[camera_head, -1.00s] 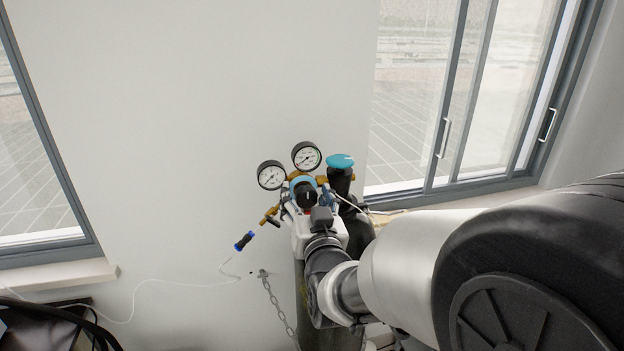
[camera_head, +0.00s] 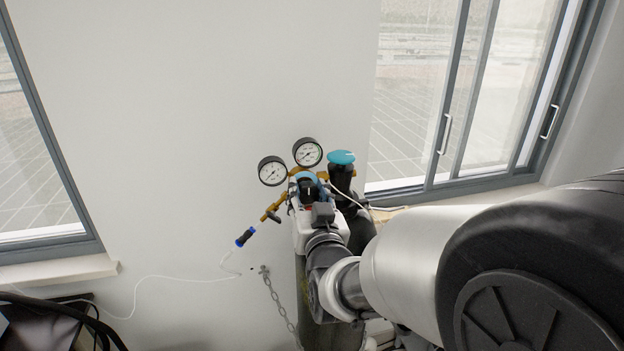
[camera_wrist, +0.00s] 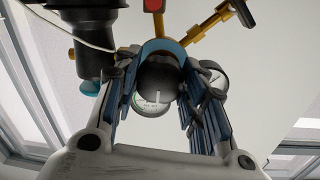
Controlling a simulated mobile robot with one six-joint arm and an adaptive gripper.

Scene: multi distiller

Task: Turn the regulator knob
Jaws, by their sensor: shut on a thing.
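The regulator knob (camera_head: 308,188) is black with a blue collar, on a brass regulator below two round gauges. In the wrist view the knob (camera_wrist: 158,78) faces me, with a white line on its front. My gripper (camera_wrist: 160,66) has its blue-padded fingers on either side of the knob and is shut on it. In the head view my gripper (camera_head: 310,199) is at the regulator, its fingers partly hidden by my wrist. The left gauge (camera_head: 272,171) and right gauge (camera_head: 307,152) have white dials; their readings are too small to tell.
A blue-topped black valve (camera_head: 341,168) stands close on the right, with a white tube passing by it. A brass outlet with a blue-and-black fitting (camera_head: 245,237) sticks out lower left. A chain (camera_head: 275,300) hangs below. The wall above is clear.

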